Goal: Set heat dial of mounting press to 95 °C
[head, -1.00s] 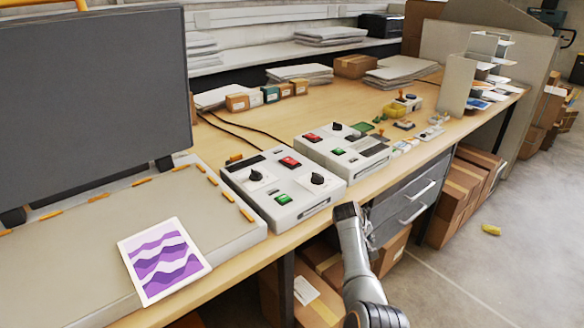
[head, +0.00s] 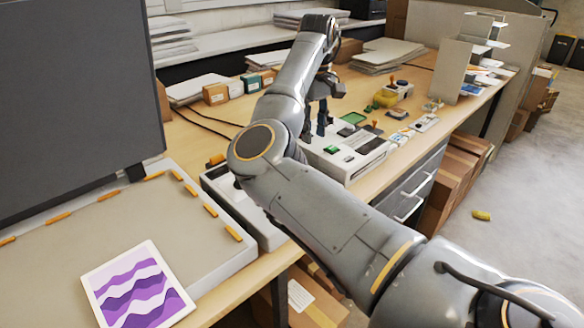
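Two pale control boxes with dials and buttons stand side by side, right of the large press with a raised grey lid (head: 75,90). The near control box (head: 262,228) is mostly hidden behind my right arm, its dials included. The far control box (head: 345,172) shows a green button (head: 331,150); its black dial and red button are hidden or not clear behind my gripper. My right gripper (head: 315,132) points down over the back of the far box, fingers apart. Whether it touches the dial cannot be told. No dial marking is readable. My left gripper is not in view.
A purple wave print (head: 138,290) lies at the press's front edge. Orange clips (head: 153,176) line the press bed. Small boxes (head: 215,94) and paper stacks (head: 385,56) stand behind. Stamps and a yellow item (head: 387,98) lie right of the far box.

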